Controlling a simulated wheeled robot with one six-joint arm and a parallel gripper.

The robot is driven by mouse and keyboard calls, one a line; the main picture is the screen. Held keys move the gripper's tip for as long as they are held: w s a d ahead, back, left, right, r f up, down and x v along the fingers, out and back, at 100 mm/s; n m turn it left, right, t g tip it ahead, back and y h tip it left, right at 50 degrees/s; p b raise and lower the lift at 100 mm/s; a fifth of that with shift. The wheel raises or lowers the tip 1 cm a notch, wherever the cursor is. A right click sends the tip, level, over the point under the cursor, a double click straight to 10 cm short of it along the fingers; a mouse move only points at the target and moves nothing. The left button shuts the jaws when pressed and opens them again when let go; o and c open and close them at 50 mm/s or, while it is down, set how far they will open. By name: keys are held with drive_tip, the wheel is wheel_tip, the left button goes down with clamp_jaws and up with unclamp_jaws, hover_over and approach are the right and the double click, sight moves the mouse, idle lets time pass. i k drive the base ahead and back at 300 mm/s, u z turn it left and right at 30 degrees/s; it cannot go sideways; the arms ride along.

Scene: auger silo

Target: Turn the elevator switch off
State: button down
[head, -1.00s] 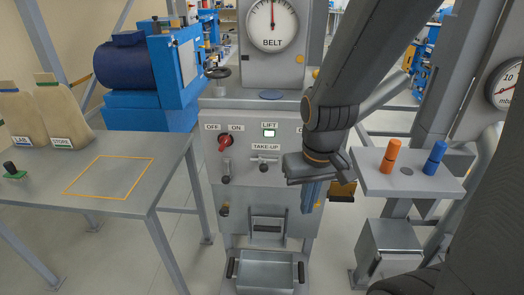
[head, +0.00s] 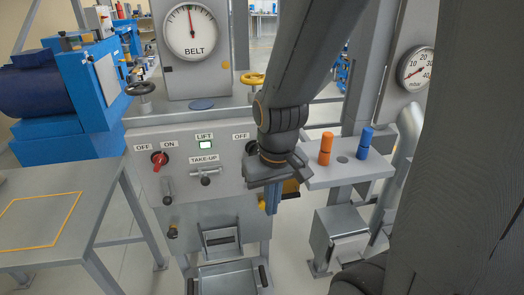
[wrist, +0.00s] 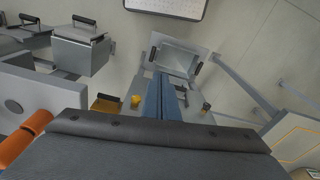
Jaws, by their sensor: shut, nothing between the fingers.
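A red rotary knob (head: 159,160) sits on the upright grey panel (head: 195,182) in the head view, below the labels OFF and ON. Its handle hangs mostly downward; I cannot tell its exact setting. A lit LIFT indicator (head: 205,145) is to its right. Another OFF label (head: 240,136) is further right, and whatever is beneath and beside it is hidden by my arm. No label reading "elevator" is legible. My gripper (head: 272,203) is in front of the panel's right edge, right of the red knob, pointing down. Its blue fingers are together and empty, also in the wrist view (wrist: 164,98).
A TAKE-UP lever (head: 205,180) and a small lever (head: 167,198) are below the knob. A shelf (head: 345,172) with an orange peg (head: 325,148) and a blue peg (head: 364,142) is right of my gripper. A table (head: 80,225) stands at left.

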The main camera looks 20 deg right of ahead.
sight(253, 148)
drive_tip(key=z, duration=0.65)
drive_tip(key=k, duration=1.1)
drive_tip(key=u, duration=0.35)
